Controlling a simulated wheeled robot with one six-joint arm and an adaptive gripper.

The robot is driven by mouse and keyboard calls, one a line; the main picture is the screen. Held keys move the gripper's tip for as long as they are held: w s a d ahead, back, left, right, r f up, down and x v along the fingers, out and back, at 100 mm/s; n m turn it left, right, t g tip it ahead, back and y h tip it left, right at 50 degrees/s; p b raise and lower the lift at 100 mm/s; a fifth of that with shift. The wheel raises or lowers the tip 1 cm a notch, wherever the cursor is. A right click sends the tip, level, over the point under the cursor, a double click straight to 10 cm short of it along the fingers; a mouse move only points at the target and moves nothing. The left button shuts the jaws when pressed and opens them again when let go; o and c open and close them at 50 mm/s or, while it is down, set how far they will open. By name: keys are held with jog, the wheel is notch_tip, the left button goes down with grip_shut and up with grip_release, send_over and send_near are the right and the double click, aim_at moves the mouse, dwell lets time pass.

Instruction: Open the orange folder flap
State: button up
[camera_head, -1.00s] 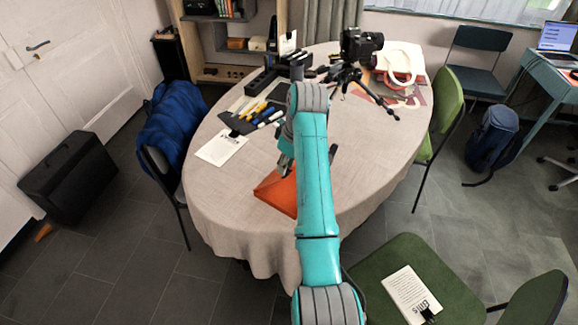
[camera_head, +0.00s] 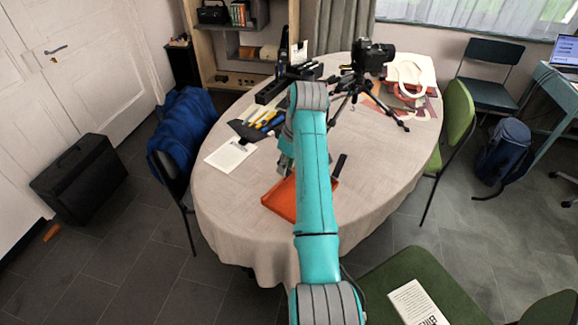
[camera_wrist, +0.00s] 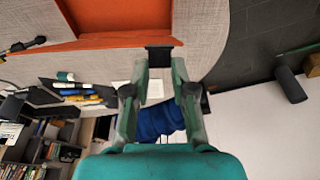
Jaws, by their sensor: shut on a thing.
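The orange folder (camera_head: 283,200) lies on the cloth-covered table, partly hidden behind my arm in the head view. In the wrist view, the folder (camera_wrist: 115,14) is at the top, with a brighter orange strip, apparently the flap (camera_wrist: 80,43), along its lower side. A black tab (camera_wrist: 158,55) sits at the right end of this strip. My gripper (camera_wrist: 159,70) has its fingertips on either side of the tab and is shut on it. In the head view my gripper (camera_head: 285,163) is mostly hidden by my arm. How far the flap is raised is unclear.
The oval table (camera_head: 385,180) holds a camera on a tripod (camera_head: 360,80), a white paper (camera_head: 230,155), pens (camera_head: 262,120) and a dark slim object (camera_head: 340,165) near the folder. Chairs stand around it. The right front of the tabletop is clear.

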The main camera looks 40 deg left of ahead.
jog(key=shift+a+r, duration=0.1)
jog(key=shift+a, duration=0.05)
jog(key=shift+s+a+r, duration=0.1)
jog(key=shift+a+r, duration=0.15)
jog(key=shift+a, duration=0.4)
jog(key=shift+s+a+r, duration=0.1)
jog(key=shift+a+r, duration=0.15)
jog(key=shift+a, duration=0.35)
jog(key=shift+s+a+r, duration=0.1)
jog(key=shift+a+r, duration=0.05)
jog(key=shift+a, duration=0.5)
jog(key=shift+s+a+r, duration=0.1)
jog(key=shift+a, duration=0.6)
jog(key=shift+s+a+r, duration=0.1)
jog(key=shift+a, duration=0.6)
jog(key=shift+s+a+r, duration=0.1)
jog(key=shift+a, duration=0.7)
jog(key=shift+s+a+f, duration=0.1)
jog(key=shift+s+a, duration=0.05)
jog(key=shift+a, duration=0.5)
jog(key=shift+s+a+f, duration=0.1)
jog(key=shift+a, duration=0.5)
